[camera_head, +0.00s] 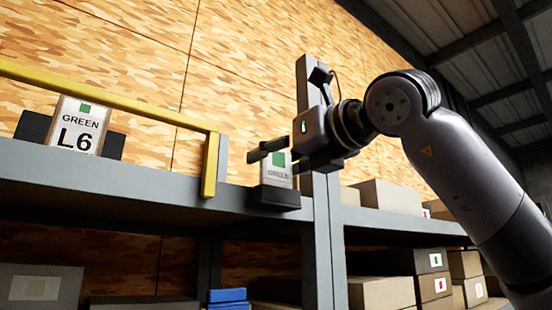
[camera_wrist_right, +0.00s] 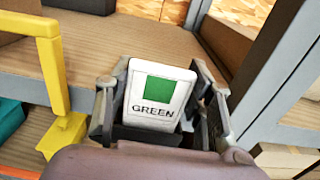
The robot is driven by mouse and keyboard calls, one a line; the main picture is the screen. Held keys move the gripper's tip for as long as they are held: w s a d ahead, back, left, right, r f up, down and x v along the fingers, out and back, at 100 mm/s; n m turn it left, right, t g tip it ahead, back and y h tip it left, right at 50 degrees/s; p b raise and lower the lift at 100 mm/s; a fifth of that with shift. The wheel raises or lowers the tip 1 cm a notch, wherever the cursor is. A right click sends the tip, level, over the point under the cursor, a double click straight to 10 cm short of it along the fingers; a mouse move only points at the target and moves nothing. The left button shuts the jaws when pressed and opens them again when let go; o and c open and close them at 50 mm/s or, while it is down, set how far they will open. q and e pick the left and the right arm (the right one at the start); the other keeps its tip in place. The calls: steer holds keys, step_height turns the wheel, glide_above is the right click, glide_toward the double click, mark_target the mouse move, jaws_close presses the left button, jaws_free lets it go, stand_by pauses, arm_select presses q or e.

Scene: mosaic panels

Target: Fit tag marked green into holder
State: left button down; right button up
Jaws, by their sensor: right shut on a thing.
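A white tag with a green square and the word GREEN (camera_head: 277,173) stands nearly upright at the shelf edge. It fills the middle of the right wrist view (camera_wrist_right: 158,98), tilted slightly. My right gripper (camera_head: 281,157) is shut on it, with one finger on each side in the right wrist view (camera_wrist_right: 160,103). A black holder (camera_head: 273,198) sits on the shelf edge directly under the tag. The tag's lower edge meets the holder; I cannot tell how deep it sits. My left gripper is not in view.
A larger sign reading GREEN L6 (camera_head: 78,131) stands in a dark base on the grey shelf (camera_head: 150,185), behind a yellow rail (camera_head: 120,99). A grey upright post (camera_head: 320,235) stands close to the right of the holder. Boxes (camera_head: 385,196) fill the shelves at right.

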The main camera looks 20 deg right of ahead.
steer(key=shift+f+b, duration=0.3)
steer(key=shift+f, duration=0.1)
steer(key=o, duration=1.1)
steer(key=v, duration=1.2)
